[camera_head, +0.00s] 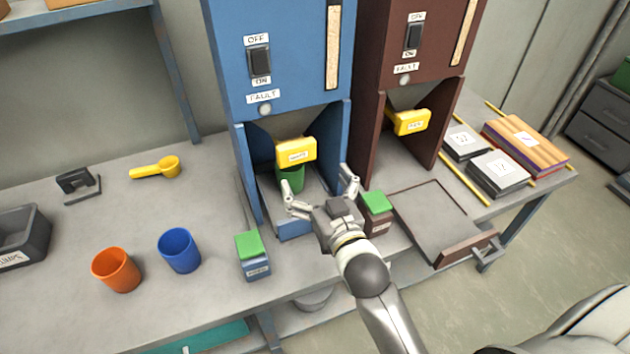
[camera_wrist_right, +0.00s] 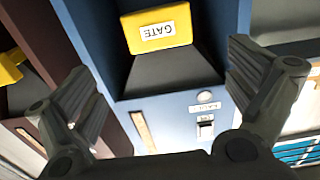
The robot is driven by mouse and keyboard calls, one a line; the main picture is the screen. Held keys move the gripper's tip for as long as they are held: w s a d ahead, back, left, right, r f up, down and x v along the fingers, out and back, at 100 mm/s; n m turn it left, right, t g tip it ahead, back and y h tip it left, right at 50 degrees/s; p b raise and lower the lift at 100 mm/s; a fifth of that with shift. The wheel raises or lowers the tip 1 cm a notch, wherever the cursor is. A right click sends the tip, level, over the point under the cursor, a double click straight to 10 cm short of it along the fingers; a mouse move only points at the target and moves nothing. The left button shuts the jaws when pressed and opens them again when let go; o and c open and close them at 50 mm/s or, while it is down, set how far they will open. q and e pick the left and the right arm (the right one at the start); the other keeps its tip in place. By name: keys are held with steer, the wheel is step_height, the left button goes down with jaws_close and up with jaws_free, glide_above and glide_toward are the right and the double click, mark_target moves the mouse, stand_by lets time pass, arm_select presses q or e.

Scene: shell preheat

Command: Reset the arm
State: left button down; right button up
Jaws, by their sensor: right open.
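My right gripper (camera_head: 320,190) is open and empty in front of the blue machine (camera_head: 280,95). Its two spread fingers also show in the right wrist view (camera_wrist_right: 165,95), with the yellow gate handle (camera_wrist_right: 157,28) between and beyond them. In the head view the yellow gate handle (camera_head: 295,152) sits in the blue machine's bay. A green cup (camera_head: 291,178) stands below it, partly hidden by the handle and close behind the left finger. Whether finger and cup touch I cannot tell. My left gripper is not in view.
A brown machine (camera_head: 412,75) stands to the right, its tray (camera_head: 435,215) pulled out. Boxes with green tops, blue (camera_head: 253,256) and brown (camera_head: 377,212), flank my right gripper. Orange (camera_head: 116,270) and blue (camera_head: 179,250) cups and a yellow scoop (camera_head: 157,168) are on the left bench.

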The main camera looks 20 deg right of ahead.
steer(key=s+d+f+g, duration=0.3)
steer(key=s+f+g, duration=0.4)
steer(key=s+f, duration=0.35)
steer(key=s+f+n+g, duration=0.1)
steer(key=s+f+g, duration=0.25)
steer(key=s, duration=0.45)
steer(key=s+f+n+g, duration=0.15)
steer(key=s+g, duration=0.25)
steer(key=s, duration=0.4)
step_height(320, 180, down, 27)
steer(key=g, duration=0.1)
steer(key=s+d+f+g, duration=0.1)
steer(key=s+d+f, duration=0.2)
steer(key=s+f, duration=1.3)
steer(key=shift+s+f+h, duration=0.15)
steer(key=shift+s+h, duration=0.15)
steer(key=shift+s, duration=0.45)
